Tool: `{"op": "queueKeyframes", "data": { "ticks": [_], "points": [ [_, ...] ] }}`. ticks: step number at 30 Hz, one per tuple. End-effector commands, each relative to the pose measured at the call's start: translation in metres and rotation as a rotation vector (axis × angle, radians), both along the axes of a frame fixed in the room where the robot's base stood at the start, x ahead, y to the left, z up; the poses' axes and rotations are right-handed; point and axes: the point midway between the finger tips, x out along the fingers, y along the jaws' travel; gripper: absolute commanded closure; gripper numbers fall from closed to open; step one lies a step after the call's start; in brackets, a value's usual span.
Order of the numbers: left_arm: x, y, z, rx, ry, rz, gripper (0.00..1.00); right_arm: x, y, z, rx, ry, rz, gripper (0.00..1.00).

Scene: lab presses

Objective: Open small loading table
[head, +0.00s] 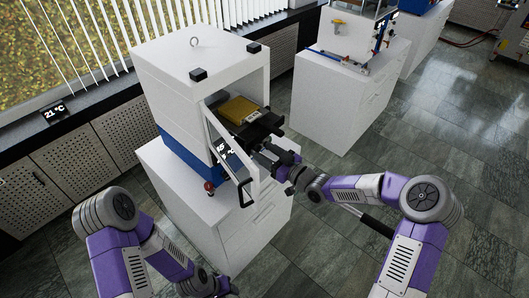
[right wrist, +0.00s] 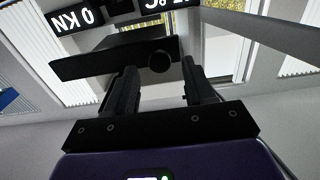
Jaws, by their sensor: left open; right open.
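The white press (head: 200,75) with a blue base stands on a white cabinet. Its front door (head: 222,140) stands open, with a black handle (head: 247,190). The small loading table, a dark plate (head: 264,124) bearing a yellow block (head: 238,109), shows in the press opening and juts out at the right. My right gripper (head: 262,153) is just in front of and below the plate. In the right wrist view its open fingers (right wrist: 160,88) point at a black bar (right wrist: 80,66) with a round knob (right wrist: 160,62) lying between them; contact is unclear. My left gripper (head: 208,284) is low, open, away from the press.
A second white cabinet (head: 345,95) with equipment stands at the back right. A perforated cabinet row (head: 75,165) runs under the window at the left. The tiled floor (head: 440,130) at the right is clear. Lit displays (right wrist: 75,20) show in the right wrist view.

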Motion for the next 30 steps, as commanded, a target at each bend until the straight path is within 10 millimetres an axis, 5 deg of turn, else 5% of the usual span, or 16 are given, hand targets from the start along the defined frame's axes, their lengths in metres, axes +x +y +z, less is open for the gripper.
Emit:
{"op": "queueKeyframes", "data": {
  "ticks": [12, 30],
  "points": [
    [0.0, 0.0, -0.004, 0.0, 0.0, 0.0, 0.57, -0.045, -0.042, -0.001, -0.002, 0.002, -0.002, 0.46],
    [0.0, 0.0, -0.004, 0.0, 0.0, 0.0, 0.57, -0.048, -0.043, -0.004, 0.0, 0.011, -0.002, 0.46]
  ]
}}
